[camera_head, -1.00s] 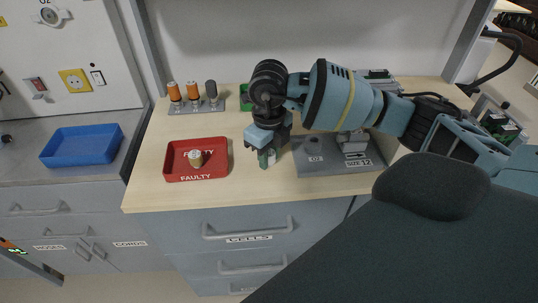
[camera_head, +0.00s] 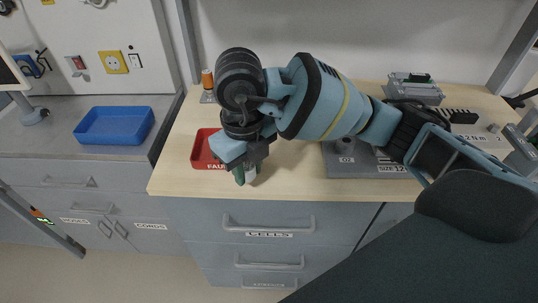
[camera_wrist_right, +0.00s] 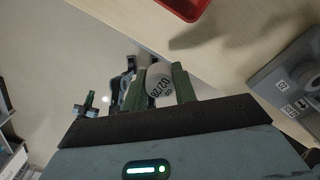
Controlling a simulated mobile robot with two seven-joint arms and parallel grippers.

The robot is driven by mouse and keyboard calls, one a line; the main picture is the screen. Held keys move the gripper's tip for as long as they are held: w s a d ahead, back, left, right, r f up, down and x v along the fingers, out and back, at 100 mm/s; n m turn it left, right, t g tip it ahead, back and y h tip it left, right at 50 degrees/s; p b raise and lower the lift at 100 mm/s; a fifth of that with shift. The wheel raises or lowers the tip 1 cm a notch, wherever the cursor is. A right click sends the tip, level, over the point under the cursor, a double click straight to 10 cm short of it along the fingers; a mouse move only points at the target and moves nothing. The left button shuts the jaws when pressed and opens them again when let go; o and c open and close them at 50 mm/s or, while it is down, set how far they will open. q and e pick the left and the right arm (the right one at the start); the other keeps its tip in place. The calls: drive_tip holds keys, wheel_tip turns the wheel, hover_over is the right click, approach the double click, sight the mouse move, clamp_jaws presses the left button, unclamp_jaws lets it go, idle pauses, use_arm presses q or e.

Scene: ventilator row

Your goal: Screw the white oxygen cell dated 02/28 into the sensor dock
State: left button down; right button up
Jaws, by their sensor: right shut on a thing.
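My right gripper (camera_head: 245,173) is shut on a white cylindrical cell (camera_wrist_right: 160,84), held between the two green fingers. In the wrist view its end face carries dark print that appears upside down; I cannot read the date surely. The gripper is in the air near the table's front edge, at the front right of the red tray. The grey sensor dock (camera_head: 340,176), marked O2 and SIZE 12, stands to the right, apart from the gripper; it also shows in the wrist view (camera_wrist_right: 272,72). My arm covers part of it. My left gripper is not in view.
The red FAULTY tray (camera_head: 199,160) is partly hidden by my right arm. An orange-topped piece (camera_head: 207,78) stands behind it. A blue tray (camera_head: 115,143) lies on the left counter. Bare tabletop lies between gripper and dock.

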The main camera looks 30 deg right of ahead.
drive_tip(key=shift+s+a, duration=0.15)
drive_tip(key=shift+a, duration=0.75)
drive_tip(key=n, duration=0.1)
drive_tip(key=d+n, duration=0.1)
drive_tip(key=n, duration=0.1)
drive_tip(key=s+n, duration=0.1)
drive_tip(key=n, duration=0.1)
drive_tip(key=shift+d+f, duration=0.15)
drive_tip(key=shift+f, duration=0.15)
drive_tip(key=n, duration=0.2)
drive_tip(key=d+n, duration=0.1)
drive_tip(key=shift+s+f+n, duration=0.25)
drive_tip(key=shift+s+n, duration=0.05)
drive_tip(key=s+d+f+n, duration=0.1)
drive_tip(key=s+d+n, duration=0.1)
drive_tip(key=n, duration=1)
drive_tip(key=s+d+f+n, duration=0.2)
drive_tip(key=s+d+n, duration=0.1)
drive_tip(key=n, duration=0.9)
drive_tip(key=shift+s+n, duration=0.4)
drive_tip(key=shift+s, duration=0.2)
